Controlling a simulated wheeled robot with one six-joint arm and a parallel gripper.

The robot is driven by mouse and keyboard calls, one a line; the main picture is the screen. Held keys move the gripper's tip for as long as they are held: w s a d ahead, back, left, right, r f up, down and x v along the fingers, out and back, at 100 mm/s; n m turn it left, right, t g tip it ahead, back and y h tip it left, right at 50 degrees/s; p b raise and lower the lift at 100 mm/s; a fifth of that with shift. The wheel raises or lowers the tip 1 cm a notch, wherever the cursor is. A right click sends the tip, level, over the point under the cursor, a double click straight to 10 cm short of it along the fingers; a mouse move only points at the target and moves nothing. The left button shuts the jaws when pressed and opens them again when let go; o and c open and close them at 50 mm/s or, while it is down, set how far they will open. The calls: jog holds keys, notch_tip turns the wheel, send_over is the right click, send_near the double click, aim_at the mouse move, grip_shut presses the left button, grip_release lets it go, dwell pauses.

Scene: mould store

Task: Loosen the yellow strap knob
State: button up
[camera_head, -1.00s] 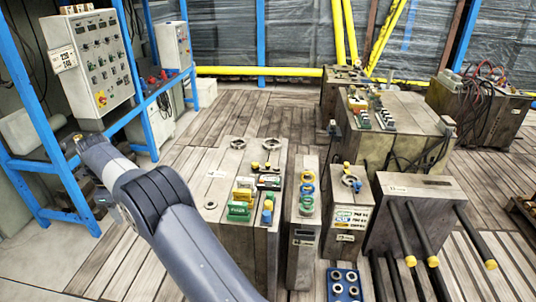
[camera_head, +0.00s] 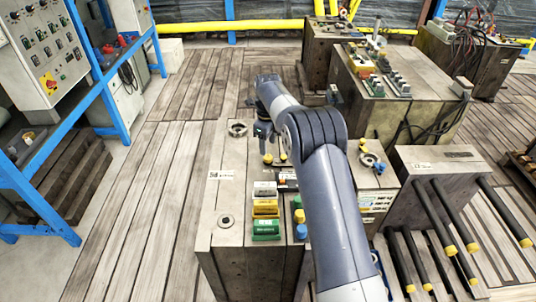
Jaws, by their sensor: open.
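A grey mould block (camera_head: 222,258) stands at the centre, and small yellow knobs show on its top. One yellow knob (camera_head: 267,158) sits near the middle of that top, with a second yellow knob (camera_head: 283,156) just right of it, partly behind my arm. I cannot tell for certain which is the strap knob, and no strap is clear. My gripper (camera_head: 263,138) is over the far part of the block, pointing down, a little above and behind the left yellow knob. It is open and appears empty. Its fingertips are small, and contact with the knob cannot be told.
White, yellow and green connectors (camera_head: 265,218) stand on the block's near top. A metal ring (camera_head: 237,130) lies left of my gripper. A block with black rods (camera_head: 440,160) stands at right. A blue rack (camera_head: 95,90) is at left. Floorboards left of the block are clear.

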aim_at(268, 157)
notch_tip(268, 157, down, 5)
jog(key=shift+f, duration=0.15)
jog(key=shift+c, duration=0.5)
jog(key=c, duration=0.9)
jog(key=shift+o, duration=0.2)
